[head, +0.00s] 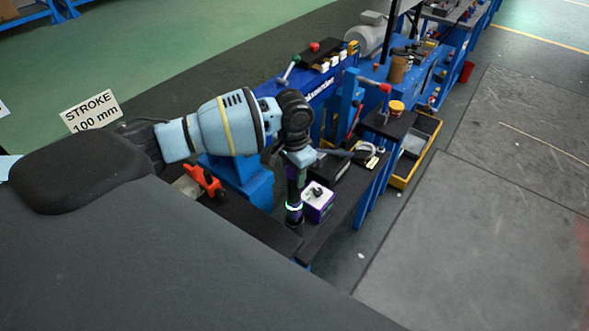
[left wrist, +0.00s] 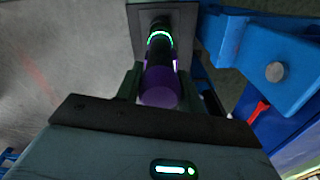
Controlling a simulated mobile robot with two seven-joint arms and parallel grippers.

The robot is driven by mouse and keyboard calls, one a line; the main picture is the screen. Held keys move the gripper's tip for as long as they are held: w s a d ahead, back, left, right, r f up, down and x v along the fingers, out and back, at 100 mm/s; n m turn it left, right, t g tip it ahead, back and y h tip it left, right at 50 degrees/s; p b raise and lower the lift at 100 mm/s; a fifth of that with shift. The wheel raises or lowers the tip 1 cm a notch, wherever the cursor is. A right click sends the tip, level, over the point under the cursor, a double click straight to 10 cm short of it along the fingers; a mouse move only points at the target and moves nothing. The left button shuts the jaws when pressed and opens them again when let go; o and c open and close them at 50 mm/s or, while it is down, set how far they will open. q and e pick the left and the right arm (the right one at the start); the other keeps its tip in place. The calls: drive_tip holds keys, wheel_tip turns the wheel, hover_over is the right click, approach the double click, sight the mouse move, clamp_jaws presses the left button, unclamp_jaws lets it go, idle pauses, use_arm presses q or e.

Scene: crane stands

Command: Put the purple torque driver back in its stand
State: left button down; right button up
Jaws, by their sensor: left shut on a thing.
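The purple torque driver (head: 293,190) hangs upright below my left gripper (head: 298,160) in the head view. It has a purple and black body with a glowing green-white ring near its lower end. In the left wrist view the driver (left wrist: 160,85) lies between the fingers of my left gripper (left wrist: 165,88), which is shut on it. Its far end points at a grey square plate with a dark frame (left wrist: 138,18). I cannot tell whether the end touches it, or clearly pick out the stand. My right gripper is not in view.
A purple box with a white top and black knob (head: 318,201) stands just right of the driver on the dark bench top (head: 325,225). An orange-red tool (head: 204,180) lies to the left. Blue machinery (head: 318,95) stands behind. Open floor (head: 470,230) is at right.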

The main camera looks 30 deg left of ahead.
sight(294, 187)
use_arm(q)
drive_tip(key=shift+f+b, duration=0.5)
drive_tip(key=shift+f, duration=2.1)
drive_tip(key=c, duration=1)
unclamp_jaws()
drive_tip(key=shift+o, duration=0.9)
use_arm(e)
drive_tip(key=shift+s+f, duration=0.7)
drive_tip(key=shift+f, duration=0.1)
use_arm(q)
drive_tip(key=shift+f, duration=0.15)
drive_tip(key=shift+r+p, duration=0.7)
drive_tip(key=shift+r, duration=0.75)
drive_tip(key=shift+r+p, duration=0.4)
drive_tip(key=shift+r, duration=0.75)
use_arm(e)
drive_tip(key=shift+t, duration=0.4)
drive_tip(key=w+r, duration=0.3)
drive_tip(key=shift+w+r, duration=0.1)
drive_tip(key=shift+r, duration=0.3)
